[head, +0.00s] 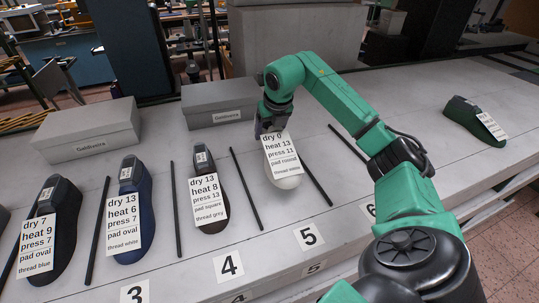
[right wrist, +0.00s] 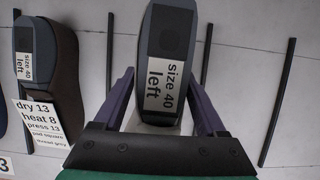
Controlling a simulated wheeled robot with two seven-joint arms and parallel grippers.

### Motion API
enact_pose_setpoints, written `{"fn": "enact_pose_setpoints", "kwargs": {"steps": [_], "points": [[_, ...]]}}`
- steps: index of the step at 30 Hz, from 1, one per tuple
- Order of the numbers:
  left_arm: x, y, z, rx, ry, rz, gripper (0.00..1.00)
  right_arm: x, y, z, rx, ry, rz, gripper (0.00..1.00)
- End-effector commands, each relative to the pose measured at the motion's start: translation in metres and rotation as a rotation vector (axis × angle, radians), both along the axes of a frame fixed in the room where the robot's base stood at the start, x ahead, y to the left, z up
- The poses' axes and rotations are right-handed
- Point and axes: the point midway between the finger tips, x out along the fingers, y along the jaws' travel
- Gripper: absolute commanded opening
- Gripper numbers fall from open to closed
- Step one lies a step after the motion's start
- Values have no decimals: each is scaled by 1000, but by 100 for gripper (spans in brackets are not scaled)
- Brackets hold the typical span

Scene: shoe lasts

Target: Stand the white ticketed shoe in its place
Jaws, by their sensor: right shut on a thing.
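In the right wrist view, purple fingers (right wrist: 157,78) flank the shoe's grey top (right wrist: 172,35), labelled size 40 left. The shoe looks upright, toe toward the front edge. I cannot tell whether its sole touches the table. My left gripper is not in view.
A brown ticketed shoe (head: 211,191) stands in the lane to the left, with blue (head: 130,205) and black (head: 50,222) shoes beyond. Dark rods (head: 246,188) (head: 316,178) flank the white shoe. Grey boxes (head: 88,130) (head: 221,102) stand behind. A dark green shoe (head: 470,118) sits far right.

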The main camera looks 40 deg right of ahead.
Motion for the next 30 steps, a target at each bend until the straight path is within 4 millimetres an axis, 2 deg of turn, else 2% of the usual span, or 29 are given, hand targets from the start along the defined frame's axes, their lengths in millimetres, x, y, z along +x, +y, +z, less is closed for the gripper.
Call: {"fn": "enact_pose_setpoints", "kwargs": {"steps": [3, 13, 16, 20, 21, 22, 23, 30], "points": [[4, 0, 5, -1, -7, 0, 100, -1, 0, -29, 0, 1, 0, 0], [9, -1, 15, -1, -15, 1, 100, 0, 0, -79, 1, 0, -1, 0], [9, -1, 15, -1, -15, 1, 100, 0, 0, -87, 0, -4, -1, 0], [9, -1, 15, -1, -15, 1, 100, 1, 0, -88, 0, -5, -1, 0], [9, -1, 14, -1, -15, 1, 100, 0, 0, -89, 0, -1, 0, 81], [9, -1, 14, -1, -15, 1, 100, 0, 0, -89, 0, -1, 0, 93], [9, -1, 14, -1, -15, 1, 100, 0, 0, -89, 0, -1, 0, 100], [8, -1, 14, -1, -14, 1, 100, 0, 0, -88, 0, -1, 0, 100]]}}
